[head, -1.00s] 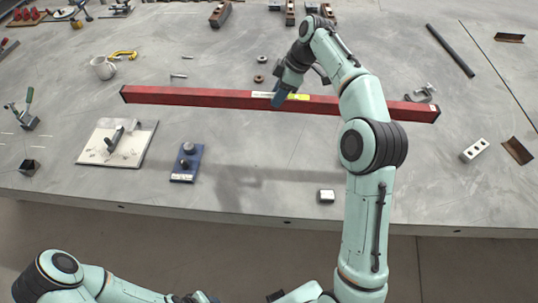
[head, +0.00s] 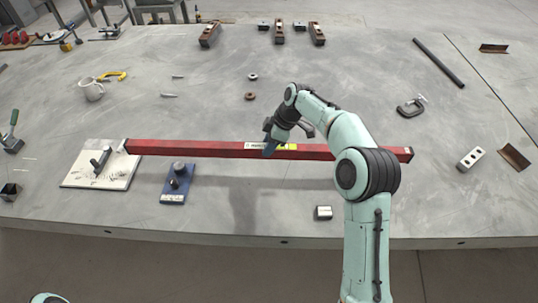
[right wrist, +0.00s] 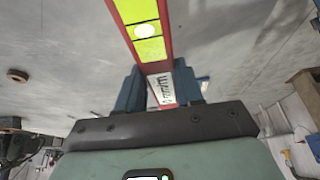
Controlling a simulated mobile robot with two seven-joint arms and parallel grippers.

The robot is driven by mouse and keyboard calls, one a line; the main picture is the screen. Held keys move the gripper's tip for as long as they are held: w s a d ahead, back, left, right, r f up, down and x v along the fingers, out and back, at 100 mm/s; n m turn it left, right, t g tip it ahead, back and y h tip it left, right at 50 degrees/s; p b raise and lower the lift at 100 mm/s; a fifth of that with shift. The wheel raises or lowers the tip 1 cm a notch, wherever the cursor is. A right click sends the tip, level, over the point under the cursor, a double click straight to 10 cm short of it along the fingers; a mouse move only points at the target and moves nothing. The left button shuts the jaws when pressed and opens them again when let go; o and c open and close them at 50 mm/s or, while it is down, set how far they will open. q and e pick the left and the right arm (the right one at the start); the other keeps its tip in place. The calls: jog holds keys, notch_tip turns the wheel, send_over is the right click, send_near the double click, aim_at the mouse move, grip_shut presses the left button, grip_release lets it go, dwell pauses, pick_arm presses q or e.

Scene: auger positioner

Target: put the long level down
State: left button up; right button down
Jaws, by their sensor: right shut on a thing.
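The long level (head: 210,149) is a long red bar with a white label and a yellow-green vial near its middle. It lies roughly level across the head view, and a shadow on the grey table below suggests it is held above the top. My right gripper (head: 269,146) is shut on it near the label. In the right wrist view the level (right wrist: 168,50) runs between the two blue fingers of my right gripper (right wrist: 160,90), with its vial beyond them. My left gripper is out of view.
On the table (head: 330,75), a white board with a trowel (head: 112,178) and a blue block (head: 174,190) are near the level's left half. A small metal block (head: 323,213) is near the front edge. A C-clamp (head: 411,107) is beyond the right end. The centre back is fairly clear.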

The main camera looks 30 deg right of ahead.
jog(key=shift+f, duration=2.4)
jog(key=shift+f+b, duration=0.4)
jog(key=shift+f, duration=0.05)
jog(key=shift+f, duration=0.1)
jog(key=c, duration=0.7)
grip_release()
jog(key=shift+c, duration=0.2)
